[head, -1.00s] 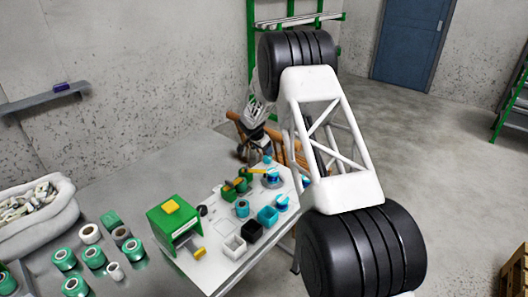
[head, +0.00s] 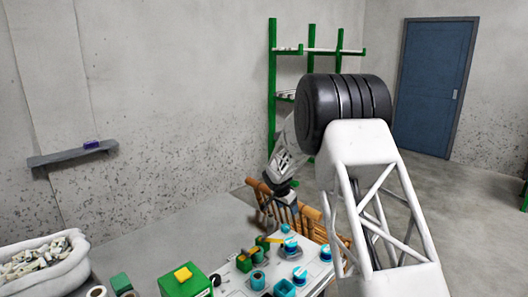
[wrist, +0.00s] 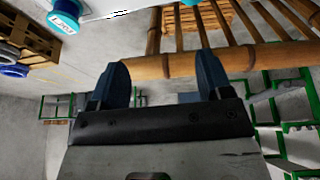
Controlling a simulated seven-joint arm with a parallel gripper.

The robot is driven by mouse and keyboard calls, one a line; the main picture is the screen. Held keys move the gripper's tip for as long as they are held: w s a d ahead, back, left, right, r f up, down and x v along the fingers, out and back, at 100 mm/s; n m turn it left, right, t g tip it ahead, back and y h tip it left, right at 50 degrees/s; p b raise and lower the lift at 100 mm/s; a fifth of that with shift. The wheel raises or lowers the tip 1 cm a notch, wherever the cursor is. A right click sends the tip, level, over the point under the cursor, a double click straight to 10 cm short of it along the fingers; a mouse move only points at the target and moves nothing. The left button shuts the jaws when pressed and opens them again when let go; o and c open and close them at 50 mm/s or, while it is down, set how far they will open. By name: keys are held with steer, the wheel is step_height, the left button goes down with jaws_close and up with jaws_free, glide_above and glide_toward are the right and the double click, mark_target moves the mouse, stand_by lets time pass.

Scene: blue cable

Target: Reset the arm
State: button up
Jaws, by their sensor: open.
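My gripper (wrist: 162,80) is open in the wrist view, with its two dark blue fingers wide apart and nothing between them. In the head view my gripper (head: 278,212) is small and partly unclear, beside the bamboo furniture (head: 317,219) behind the work table (head: 232,288). The bamboo rail (wrist: 185,62) passes just beyond the fingers in the wrist view; I cannot tell whether they touch. My white arm rises on the right side of the head view and bends down to the gripper.
Cyan spools (head: 290,246) and a green box (head: 184,281) stand on the table. A cyan spool (wrist: 64,14) also shows at the wrist view's upper left. A green rack (head: 272,90) stands by the wall. A white bin (head: 72,262) is at left. Open floor lies at right.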

steer(key=s+d+r+n, duration=0.1)
steer(key=s+d+r, duration=0.1)
steer(key=s+r, duration=0.75)
steer(key=s+d+r+n+y, duration=0.1)
steer(key=s+d+r+n, duration=0.15)
steer(key=s+r, duration=0.65)
steer(key=s+d+r+n, duration=0.15)
steer(key=s+r, duration=0.35)
steer(key=s, duration=0.9)
steer(key=s+d+n+y, duration=0.2)
steer(key=s+n, duration=0.2)
steer(key=s, duration=3.1)
steer(key=shift+s, duration=0.2)
steer(key=shift+d+f, duration=0.1)
